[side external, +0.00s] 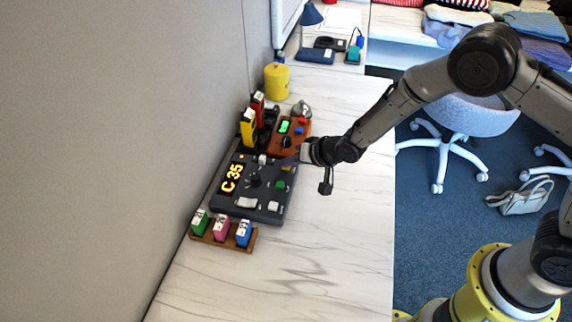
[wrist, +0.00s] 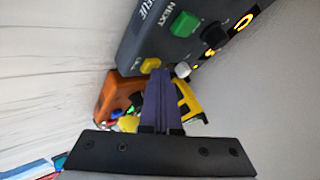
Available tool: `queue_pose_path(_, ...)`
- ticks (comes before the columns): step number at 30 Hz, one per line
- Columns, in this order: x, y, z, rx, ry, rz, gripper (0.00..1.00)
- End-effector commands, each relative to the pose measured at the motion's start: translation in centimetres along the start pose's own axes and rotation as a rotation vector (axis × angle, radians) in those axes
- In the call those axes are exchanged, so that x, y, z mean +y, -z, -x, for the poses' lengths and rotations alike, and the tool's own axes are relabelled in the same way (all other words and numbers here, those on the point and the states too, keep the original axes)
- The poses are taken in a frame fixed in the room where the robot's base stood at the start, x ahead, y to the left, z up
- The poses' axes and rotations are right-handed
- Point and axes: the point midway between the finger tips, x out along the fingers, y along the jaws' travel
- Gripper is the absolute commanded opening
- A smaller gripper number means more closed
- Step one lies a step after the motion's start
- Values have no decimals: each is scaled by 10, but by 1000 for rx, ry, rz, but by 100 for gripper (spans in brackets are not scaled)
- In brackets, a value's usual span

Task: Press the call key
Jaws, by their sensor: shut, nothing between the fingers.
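A dark grey console (side external: 226,202) with a lit display (side external: 232,178) reading "C 35" lies on the white marbled counter. It carries a black knob (side external: 255,181), a green key (side external: 280,185), white keys and a small yellow key. The wrist view shows part of the console (wrist: 150,35), with the green key (wrist: 184,24) beside the word "NEXT", the yellow key (wrist: 150,64) and a white knob or key (wrist: 182,69). No key marked "call" is readable. My gripper (side external: 280,163) is shut and empty over the console's far end; its tips (wrist: 158,75) appear close to the yellow key. Contact cannot be told.
An orange device (side external: 289,140) and yellow and red upright boxes (side external: 248,128) stand just beyond the console. A wooden rack (side external: 223,238) with green, pink and blue blocks lies at its near end. A wall borders the left. The counter's right and near parts are clear.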

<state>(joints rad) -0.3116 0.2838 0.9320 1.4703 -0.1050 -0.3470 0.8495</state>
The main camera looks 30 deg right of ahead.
Motion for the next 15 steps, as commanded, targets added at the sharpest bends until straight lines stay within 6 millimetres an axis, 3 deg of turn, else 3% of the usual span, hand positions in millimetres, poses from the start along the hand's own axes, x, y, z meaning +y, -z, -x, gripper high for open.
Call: queue_pose_path(15, -3, 3, 5, -2, -2, 0, 0)
